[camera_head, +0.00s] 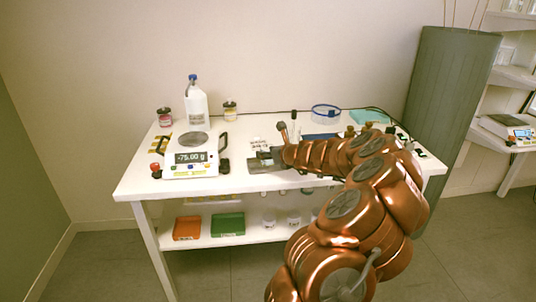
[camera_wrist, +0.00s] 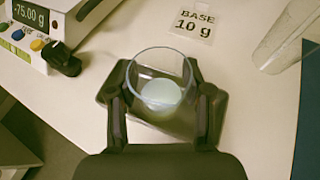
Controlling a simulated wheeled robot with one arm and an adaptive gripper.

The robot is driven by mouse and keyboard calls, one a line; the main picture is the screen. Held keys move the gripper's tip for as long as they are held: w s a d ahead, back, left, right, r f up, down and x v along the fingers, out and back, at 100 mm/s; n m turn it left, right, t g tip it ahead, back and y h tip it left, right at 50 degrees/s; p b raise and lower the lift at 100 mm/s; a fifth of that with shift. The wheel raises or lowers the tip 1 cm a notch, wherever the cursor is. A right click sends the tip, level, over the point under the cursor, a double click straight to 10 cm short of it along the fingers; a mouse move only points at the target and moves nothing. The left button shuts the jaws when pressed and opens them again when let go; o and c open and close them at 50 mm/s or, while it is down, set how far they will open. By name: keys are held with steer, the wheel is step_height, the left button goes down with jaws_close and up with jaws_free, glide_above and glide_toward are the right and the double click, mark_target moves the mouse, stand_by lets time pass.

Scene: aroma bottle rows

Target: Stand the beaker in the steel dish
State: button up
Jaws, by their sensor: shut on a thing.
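The clear glass beaker (camera_wrist: 146,66), with pale liquid in its bottom, is between the two fingers of my gripper (camera_wrist: 160,80) in the wrist view. My gripper is shut on it, with one finger at each side, and the beaker looks upright. The grey steel dish (camera_wrist: 165,129), square with rounded corners, shows beneath and around the beaker. I cannot tell whether the beaker's base touches the dish or hangs just above it. In the head view, my gripper end is low over the table's front middle, and the beaker is hard to make out.
A scale (camera_head: 190,157) reading -75.00 g stands left of my gripper, its black knob (camera_wrist: 62,59) close by. A clear vessel (camera_wrist: 287,40) is at the right. A bottle (camera_head: 196,105) and jars stand at the back.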

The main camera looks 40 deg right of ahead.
steer(key=shift+f, duration=0.1)
steer(key=o, duration=1.2)
steer(key=p+v, duration=0.1)
steer(key=v, duration=1.1)
